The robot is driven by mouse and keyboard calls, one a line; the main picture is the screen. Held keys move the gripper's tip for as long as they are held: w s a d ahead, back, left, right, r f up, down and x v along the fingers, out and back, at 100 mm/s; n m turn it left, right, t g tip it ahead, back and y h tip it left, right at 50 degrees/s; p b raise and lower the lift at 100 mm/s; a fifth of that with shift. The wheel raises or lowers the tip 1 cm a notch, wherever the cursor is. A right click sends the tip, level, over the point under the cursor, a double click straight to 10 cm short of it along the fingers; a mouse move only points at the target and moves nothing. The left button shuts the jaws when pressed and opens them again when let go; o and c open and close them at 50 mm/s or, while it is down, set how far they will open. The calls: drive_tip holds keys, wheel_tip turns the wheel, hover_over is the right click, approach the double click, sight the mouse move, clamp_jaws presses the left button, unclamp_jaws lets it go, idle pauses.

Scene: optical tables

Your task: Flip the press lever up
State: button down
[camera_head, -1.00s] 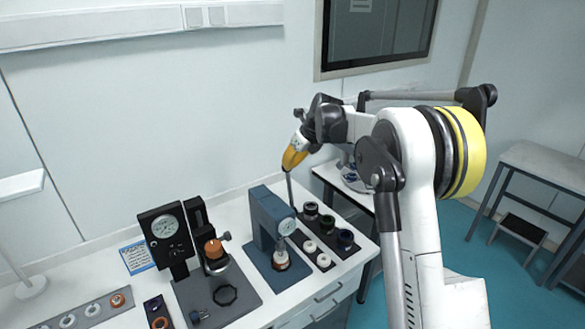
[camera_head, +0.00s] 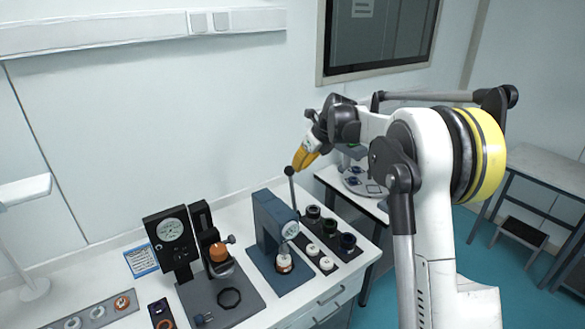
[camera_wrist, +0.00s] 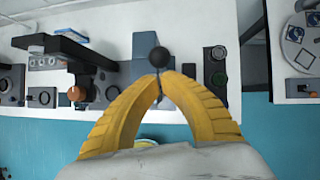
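The press lever is a thin dark rod with a black ball knob (camera_head: 289,172). My gripper (camera_head: 301,167) has yellow fingers and sits just above and right of the knob in the head view. In the wrist view its tips (camera_wrist: 160,82) are close together, with at most a narrow gap. Contact with the lever cannot be made out.
A dark tray (camera_head: 340,260) with several black and white rings lies right of the press. A black dial gauge stand (camera_head: 168,240) is to the left. A side table (camera_head: 334,178) stands beyond the bench's right end. The air above the bench is mostly free.

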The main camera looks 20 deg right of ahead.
wheel_tip(320, 180, up, 10)
drive_tip(key=s+d, duration=0.2)
drive_tip(key=shift+a, duration=0.15)
drive_tip(key=s+a+f+n+h+b, duration=0.1)
drive_tip(key=s+a+f+n+b, duration=0.3)
drive_tip(key=s, duration=0.4)
drive_tip(key=s+a+f+n+b, duration=0.1)
drive_tip(key=s+f+n+b, duration=0.35)
drive_tip(key=s+n, duration=0.25)
drive_tip(key=s+a+f+n+h+b, duration=0.1)
drive_tip(key=s+a+f+n+b, duration=0.2)
drive_tip(key=s+n+b, duration=0.35)
drive_tip(key=s+a+f+n+t+h+b, duration=0.1)
drive_tip(key=s+f+n+b, duration=0.6)
drive_tip(key=s+f+n, duration=0.6)
drive_tip(key=s+f, duration=0.6)
drive_tip(key=f, duration=0.1)
drive_tip(key=shift+s+a+t, duration=0.3)
drive_tip(key=shift+a+t, duration=0.1)
